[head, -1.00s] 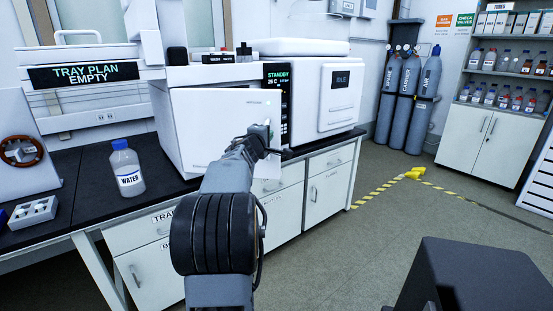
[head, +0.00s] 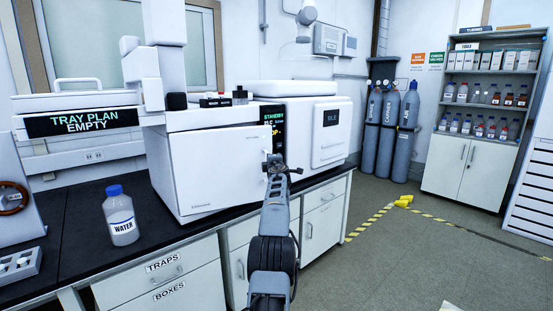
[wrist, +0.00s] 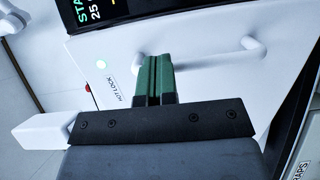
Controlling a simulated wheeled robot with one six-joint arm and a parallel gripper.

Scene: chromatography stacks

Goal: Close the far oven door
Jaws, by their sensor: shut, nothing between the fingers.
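In the wrist view the door (wrist: 205,75) shows a lit green lamp, a HOT LOCK label and a white bar handle (wrist: 215,63). My gripper (head: 276,160) is in front of the door's right edge, below the dark status display (head: 272,118). In the wrist view its green fingers (wrist: 153,60) are together and empty, over the panel beside the handle. I cannot tell whether they touch it, or whether the door is fully closed.
A WATER bottle (head: 121,217) stands on the black bench at left. A white unit (head: 318,130) with an IDLE display stands right of the oven. Drawers and cupboards lie below. Gas cylinders (head: 390,130) and a shelf cabinet (head: 465,175) are farther back.

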